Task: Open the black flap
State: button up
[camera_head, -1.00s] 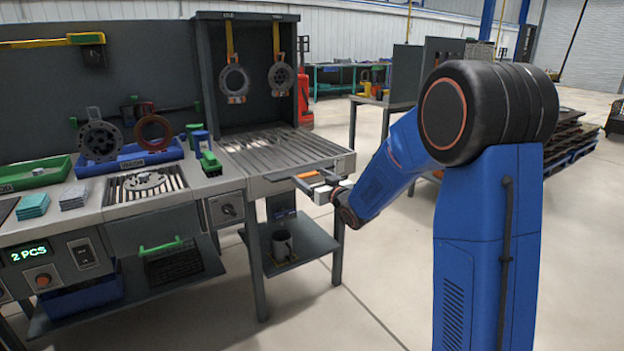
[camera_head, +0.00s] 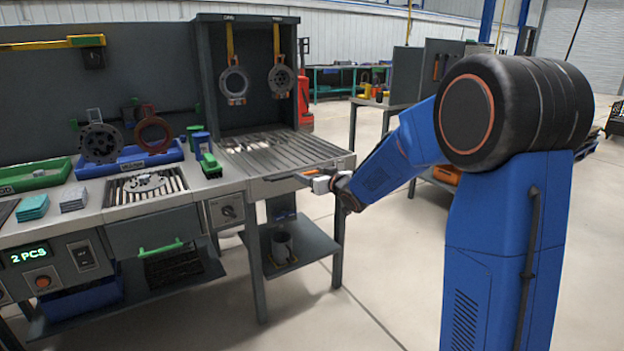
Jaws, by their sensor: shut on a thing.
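My gripper (camera_head: 304,179) is at the front right edge of the slatted table (camera_head: 290,150), below its top surface. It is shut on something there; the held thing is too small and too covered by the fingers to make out. A dark panel (camera_head: 152,231) with a green bar handle (camera_head: 161,247) is on the bench front at the left, well apart from my gripper. It hangs upright. I cannot tell for sure which part is the black flap.
A dark hood (camera_head: 206,80) with two hanging rings stands behind the slatted table. A control box with a knob (camera_head: 228,211) is on the bench front.

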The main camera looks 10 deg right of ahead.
jog(key=shift+r, duration=0.15)
jog(key=o, duration=1.5)
jog(key=v, duration=1.7)
jog(key=shift+s+r, duration=0.15)
jog(key=shift+r, duration=0.1)
